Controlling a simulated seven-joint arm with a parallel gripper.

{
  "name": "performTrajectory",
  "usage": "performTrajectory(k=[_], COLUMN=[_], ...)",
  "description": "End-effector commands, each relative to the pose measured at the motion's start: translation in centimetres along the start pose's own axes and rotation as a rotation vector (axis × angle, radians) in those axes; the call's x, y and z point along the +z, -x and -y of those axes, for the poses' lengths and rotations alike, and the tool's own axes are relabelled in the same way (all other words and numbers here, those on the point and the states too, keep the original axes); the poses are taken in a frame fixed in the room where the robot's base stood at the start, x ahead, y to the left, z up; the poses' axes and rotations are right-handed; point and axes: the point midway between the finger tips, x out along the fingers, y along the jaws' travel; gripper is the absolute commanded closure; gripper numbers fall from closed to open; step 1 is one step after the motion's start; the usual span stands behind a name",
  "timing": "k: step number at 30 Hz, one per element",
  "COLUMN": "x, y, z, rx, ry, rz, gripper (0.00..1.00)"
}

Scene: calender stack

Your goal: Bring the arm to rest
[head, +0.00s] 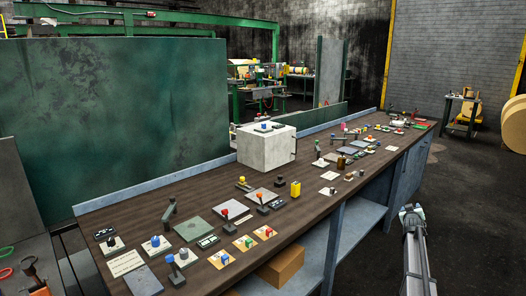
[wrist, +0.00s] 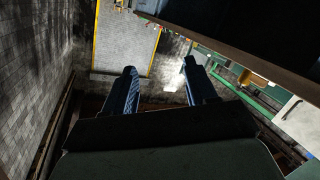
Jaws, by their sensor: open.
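My gripper (head: 411,213) shows at the lower right of the head view, at the end of my arm, in front of the bench and to the right of its near legs. In the wrist view my gripper (wrist: 160,80) has its two dark fingers spread apart with nothing between them. It touches nothing that I can see. The wrist view is tilted and shows wall and floor beyond the fingertips.
A long brown bench (head: 130,204) carries many small levers, knobs and plates, and a white box (head: 265,148). A cardboard box (head: 281,266) sits on its lower shelf. A small stand (head: 460,112) and a large tan roll (head: 514,126) are at right. Open floor (head: 470,200) lies right of the bench.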

Motion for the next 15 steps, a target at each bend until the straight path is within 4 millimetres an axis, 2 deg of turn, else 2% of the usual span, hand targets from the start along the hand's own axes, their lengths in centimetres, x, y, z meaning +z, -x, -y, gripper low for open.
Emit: performTrajectory(k=[1,3,5,7,11,15], x=[2.2,5.2,7.6,10.3,14.8,19.2], y=[0.3,0.9,1.6,2.6,4.7,7.8], z=[-1.5,-2.5,-2.6,-1.7,1.9,7.2], rx=[0.016,0.028,0.027,0.014,-0.034,-0.105], ry=[0.016,0.038,0.050,0.055,0.048,0.029], rz=[0.011,0.032,0.056,0.091,0.168,0.267], gripper=[0.43,0.43,0.43,0.43,0.43,0.43])
